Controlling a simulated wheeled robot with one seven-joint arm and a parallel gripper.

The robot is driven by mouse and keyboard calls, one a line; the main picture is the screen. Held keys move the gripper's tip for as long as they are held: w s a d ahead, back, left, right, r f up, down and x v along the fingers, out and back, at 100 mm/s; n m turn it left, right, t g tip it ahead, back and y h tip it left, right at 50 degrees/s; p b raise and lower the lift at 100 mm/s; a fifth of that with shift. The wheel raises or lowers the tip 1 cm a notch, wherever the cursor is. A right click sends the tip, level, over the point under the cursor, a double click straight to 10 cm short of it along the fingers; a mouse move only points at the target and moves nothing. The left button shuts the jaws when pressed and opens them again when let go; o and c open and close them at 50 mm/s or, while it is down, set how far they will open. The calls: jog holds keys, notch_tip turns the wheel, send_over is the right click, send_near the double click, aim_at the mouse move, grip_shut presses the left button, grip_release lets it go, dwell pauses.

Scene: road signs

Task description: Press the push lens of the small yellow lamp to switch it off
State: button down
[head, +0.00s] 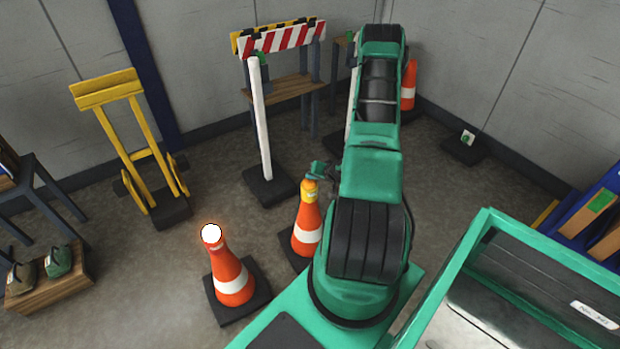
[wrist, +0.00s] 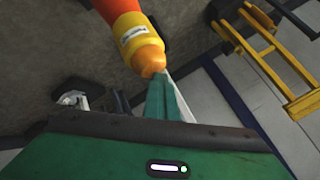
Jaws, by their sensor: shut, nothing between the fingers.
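A small yellow lamp (head: 310,190) sits on top of the nearer-middle orange and white cone (head: 306,232). In the wrist view the yellow lamp (wrist: 135,35) has a pale label and a dull amber push lens (wrist: 149,61), with no clear glow. My gripper (head: 318,168) is at the lamp's top in the head view. In the wrist view my gripper's green fingers (wrist: 158,80) are shut and empty, with their tips at the lens. They seem to meet it, but I cannot tell whether they press it.
Another cone (head: 231,275) on the left carries a brightly glowing round lamp (head: 211,234). A white post (head: 261,120) stands behind. A striped barrier (head: 282,38), a yellow hand truck (head: 130,140) and a far cone (head: 409,86) stand near the walls. Open floor lies between.

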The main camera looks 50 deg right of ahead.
aim_at(312, 181)
jog(key=shift+s+f, duration=0.4)
jog(key=shift+f, duration=0.05)
jog(key=shift+w+r, duration=0.15)
jog(key=shift+r, duration=1.4)
jog(key=shift+w+r, duration=0.1)
jog(key=shift+r, duration=1.45)
